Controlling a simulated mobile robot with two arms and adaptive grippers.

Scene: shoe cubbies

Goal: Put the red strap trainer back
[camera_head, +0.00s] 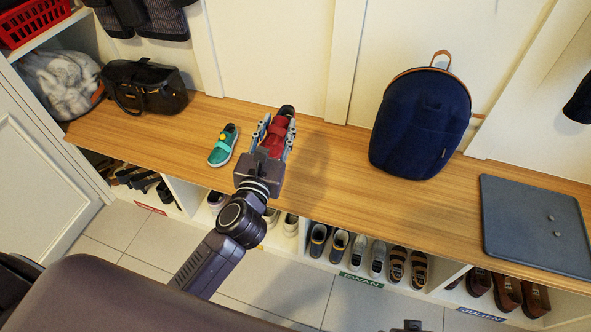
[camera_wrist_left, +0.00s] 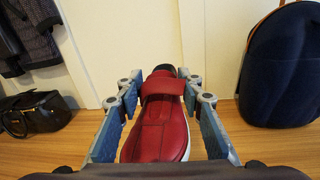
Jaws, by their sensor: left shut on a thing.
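The red strap trainer (camera_head: 275,137) is between the fingers of my left gripper (camera_head: 274,135), above the wooden bench top, toe towards the wrist. In the left wrist view the red trainer (camera_wrist_left: 158,125) fills the space between the blue finger pads (camera_wrist_left: 160,122), its strap across the middle and its dark heel opening at the far end. My left gripper is shut on it.
Below the bench (camera_head: 330,180) are cubbies with several shoes, a red label (camera_head: 150,208), a green label (camera_head: 361,280) and a blue label (camera_head: 481,314). A black bag (camera_head: 145,87), navy backpack (camera_head: 421,123) and grey board (camera_head: 535,225) are on the bench.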

